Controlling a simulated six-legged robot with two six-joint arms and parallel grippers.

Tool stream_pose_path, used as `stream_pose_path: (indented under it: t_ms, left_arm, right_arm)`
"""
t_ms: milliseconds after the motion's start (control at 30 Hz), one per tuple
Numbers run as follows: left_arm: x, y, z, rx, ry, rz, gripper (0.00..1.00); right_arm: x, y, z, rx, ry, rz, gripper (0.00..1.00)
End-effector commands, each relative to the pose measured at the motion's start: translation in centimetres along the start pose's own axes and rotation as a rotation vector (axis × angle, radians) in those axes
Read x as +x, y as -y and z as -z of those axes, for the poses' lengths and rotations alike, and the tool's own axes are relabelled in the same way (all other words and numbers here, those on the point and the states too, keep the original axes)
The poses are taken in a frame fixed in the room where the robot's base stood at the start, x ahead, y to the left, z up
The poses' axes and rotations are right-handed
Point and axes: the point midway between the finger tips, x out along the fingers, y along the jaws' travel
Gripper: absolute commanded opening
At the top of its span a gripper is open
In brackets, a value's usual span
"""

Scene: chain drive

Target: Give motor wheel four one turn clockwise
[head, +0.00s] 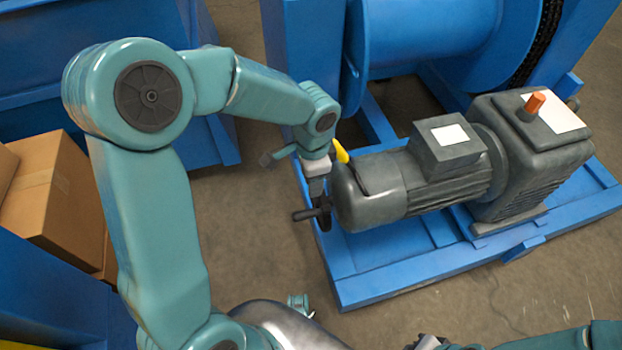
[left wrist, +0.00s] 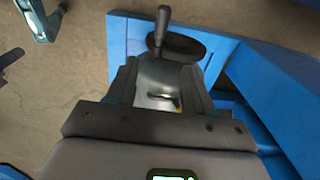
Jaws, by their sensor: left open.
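The motor (head: 400,188) is dark grey and lies on a blue frame. A dark handwheel (head: 323,216) with a black crank handle (head: 303,214) is at its left end, partly hidden by my gripper. My left gripper (head: 317,190) is at the wheel's upper side. In the left wrist view, the wheel (left wrist: 182,46) and its upright handle (left wrist: 161,28) show just beyond the fingertips. My left gripper (left wrist: 160,72) is open there, its fingers apart; I cannot tell if they touch the rim. My right arm shows at the bottom right, its gripper end (head: 430,343) mostly cut off.
A yellow lever (head: 341,152) sits close beside my left wrist. A gearbox with an orange cap (head: 535,102) is at the motor's right end. A blue drum (head: 425,35) stands behind. Cardboard boxes (head: 50,205) are at the left. Bare floor (head: 250,230) lies left of the frame.

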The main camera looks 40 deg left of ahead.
Motion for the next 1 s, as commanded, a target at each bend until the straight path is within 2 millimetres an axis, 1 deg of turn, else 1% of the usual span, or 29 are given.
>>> stream_pose_path:
  t_ms: [200, 267, 300, 367, 467, 500, 600, 700, 800, 833, 933, 1000]
  left_arm:
    - [0.0, 0.0, 0.0, 0.0, 0.0, 0.0, 0.52]
    - [0.1, 0.1, 0.0, -0.011, 0.001, -0.002, 0.32]
    - [0.2, 0.4, 0.0, -0.046, 0.006, -0.007, 0.19]
    - [0.5, 1.2, 0.0, -0.163, 0.017, -0.025, 0.0]
    - [1.3, 3.6, 0.0, -0.514, 0.057, -0.078, 0.0]
    - [1.7, 4.7, -0.1, -0.677, 0.078, -0.103, 0.0]
    - [2.6, 6.9, -0.3, -1.044, 0.134, -0.16, 0.0]
    - [3.2, 8.4, -0.5, -1.327, 0.188, -0.205, 0.0]
    - [3.6, 9.3, -0.7, -1.499, 0.225, -0.232, 0.0]
    - [3.8, 9.5, -0.7, -1.527, 0.232, -0.237, 0.0]
    - [4.5, 9.4, -0.7, -1.566, 0.242, -0.243, 0.0]
    - [5.4, 9.1, -0.8, -1.564, 0.244, -0.243, 0.0]
  right_arm:
    - [0.0, 0.0, 0.0, 0.0, 0.0, 0.0, 0.0]
    - [0.0, 0.0, 0.0, 0.0, 0.0, 0.0, 0.0]
    - [0.0, 0.0, 0.0, 0.0, 0.0, 0.0, 0.0]
    - [0.1, 0.0, 0.0, 0.0, 0.0, 0.0, 0.0]
    - [0.1, -0.1, 0.0, 0.0, 0.0, 0.0, 0.0]
    - [0.2, -0.1, 0.0, 0.0, 0.0, 0.0, 0.0]
    - [0.2, -0.1, 0.0, 0.0, 0.0, 0.0, 0.0]
    - [0.2, -0.1, 0.0, 0.0, 0.0, 0.0, 0.0]
    - [0.3, -0.1, 0.0, 0.0, 0.0, 0.0, 0.0]
    - [0.3, -0.1, 0.0, 0.0, 0.0, 0.0, 0.0]
    - [0.6, -0.2, 0.0, 0.0, 0.0, 0.0, 0.0]
    - [0.9, -0.3, 0.0, 0.0, 0.0, 0.0, 0.0]
